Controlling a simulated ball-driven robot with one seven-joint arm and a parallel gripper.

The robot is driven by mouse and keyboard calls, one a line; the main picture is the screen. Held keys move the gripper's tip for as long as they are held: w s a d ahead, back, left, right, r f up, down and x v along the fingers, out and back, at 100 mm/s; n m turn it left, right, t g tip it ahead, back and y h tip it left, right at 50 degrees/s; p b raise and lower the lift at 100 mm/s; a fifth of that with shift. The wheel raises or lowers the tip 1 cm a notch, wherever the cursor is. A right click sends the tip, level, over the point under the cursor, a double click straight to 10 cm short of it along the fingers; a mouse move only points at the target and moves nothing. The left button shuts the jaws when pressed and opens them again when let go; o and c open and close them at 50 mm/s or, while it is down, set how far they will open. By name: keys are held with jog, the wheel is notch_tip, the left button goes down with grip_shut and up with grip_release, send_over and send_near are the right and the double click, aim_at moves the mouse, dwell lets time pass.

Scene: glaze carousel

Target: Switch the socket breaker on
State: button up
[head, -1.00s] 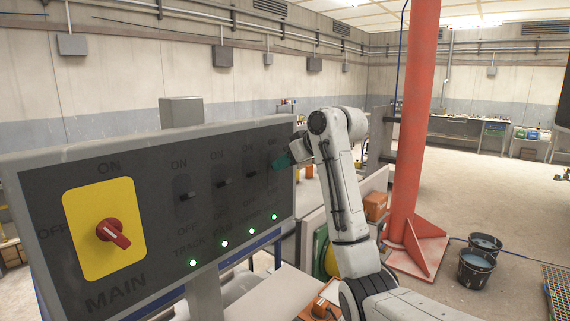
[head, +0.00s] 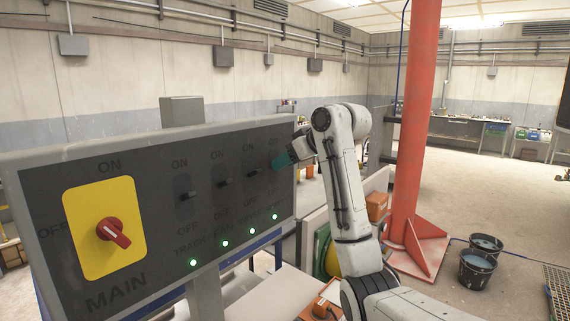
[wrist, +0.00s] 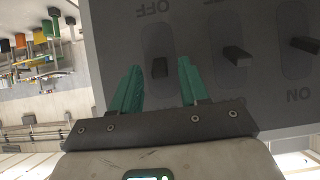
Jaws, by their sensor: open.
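The dark switch panel (head: 140,262) stands at the left of the head view, with a row of breakers marked ON above and OFF below. My gripper (head: 274,164) is at the rightmost breaker and partly covers it. I cannot read that breaker's name. In the wrist view, which sees the panel upside down, my open gripper (wrist: 160,85) has its green fingers on either side of one black breaker lever (wrist: 159,68). A gap shows on both sides of the lever. Whether it stands at ON or OFF I cannot tell.
A red rotary main switch (head: 113,232) on a yellow plate is at the panel's left. Neighbouring levers (wrist: 237,55) are close beside my fingers. Green lamps (head: 225,244) glow below the breakers. A red column (head: 407,130) and buckets (head: 477,268) stand right of my arm.

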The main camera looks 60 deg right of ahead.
jog(key=b+v, duration=0.1)
jog(key=v, duration=0.9)
jog(key=shift+w, duration=0.1)
dwell(0.4)
